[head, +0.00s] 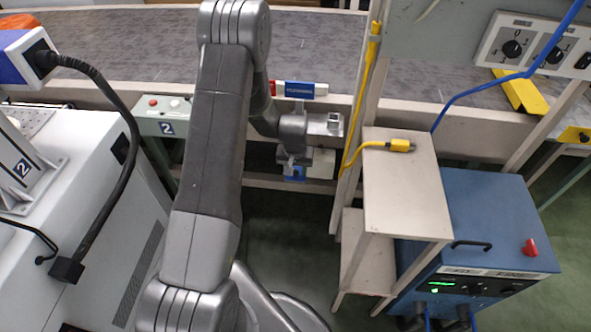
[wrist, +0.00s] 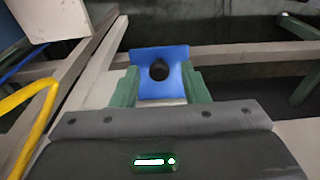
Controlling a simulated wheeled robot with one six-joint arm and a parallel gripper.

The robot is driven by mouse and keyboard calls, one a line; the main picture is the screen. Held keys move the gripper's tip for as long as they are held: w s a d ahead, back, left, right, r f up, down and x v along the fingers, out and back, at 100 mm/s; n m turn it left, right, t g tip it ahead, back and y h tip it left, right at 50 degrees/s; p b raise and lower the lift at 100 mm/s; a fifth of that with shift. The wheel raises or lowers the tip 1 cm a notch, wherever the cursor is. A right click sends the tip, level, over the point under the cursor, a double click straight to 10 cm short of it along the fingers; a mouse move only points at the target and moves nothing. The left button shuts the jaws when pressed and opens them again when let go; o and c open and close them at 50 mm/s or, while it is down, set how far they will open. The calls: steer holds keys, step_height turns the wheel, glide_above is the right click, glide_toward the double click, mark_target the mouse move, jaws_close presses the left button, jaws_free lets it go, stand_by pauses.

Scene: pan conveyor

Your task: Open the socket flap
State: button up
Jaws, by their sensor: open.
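A blue socket piece (wrist: 172,57) with a dark round hole stands in the middle of the wrist view. It also shows as a small blue patch in the head view (head: 293,173), low in front of the conveyor. I cannot make out a separate flap on it. My gripper (wrist: 160,88) has two green fingers, one on either side of the blue piece's lower part. They are apart, and I cannot tell whether they touch it. In the head view my gripper (head: 294,157) is small and partly hidden by the wrist, pointing down at the socket.
A yellow cable (head: 361,95) runs down a post right of the gripper; its plug (head: 400,145) lies on a beige shelf (head: 405,200). A blue cabinet (head: 495,215) stands beyond. The conveyor (head: 330,45) runs behind, with a small control box (head: 165,115) at left.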

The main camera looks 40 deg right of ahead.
step_height(320, 180, up, 13)
steer(key=s+a, duration=0.1)
steer(key=shift+a, duration=0.15)
stand_by(0.4)
steer(key=f, duration=0.4)
steer(key=d+f, duration=0.1)
steer(key=f, duration=0.4)
steer(key=w+f, duration=0.1)
steer(key=f, duration=0.3)
steer(key=shift+d+f, duration=0.2)
steer(key=shift+f, duration=0.05)
steer(key=shift+r, duration=0.1)
steer(key=shift+f, duration=0.3)
steer(key=shift+f+h+b, duration=0.25)
steer(key=shift+h+b, duration=0.05)
steer(key=shift+b, duration=0.3)
steer(key=shift+s+a+t+h+b, duration=0.1)
steer(key=shift+a+t+h+b, duration=0.1)
steer(key=shift+t+h+b, duration=0.3)
stand_by(0.6)
steer(key=shift+r, duration=0.1)
stand_by(0.4)
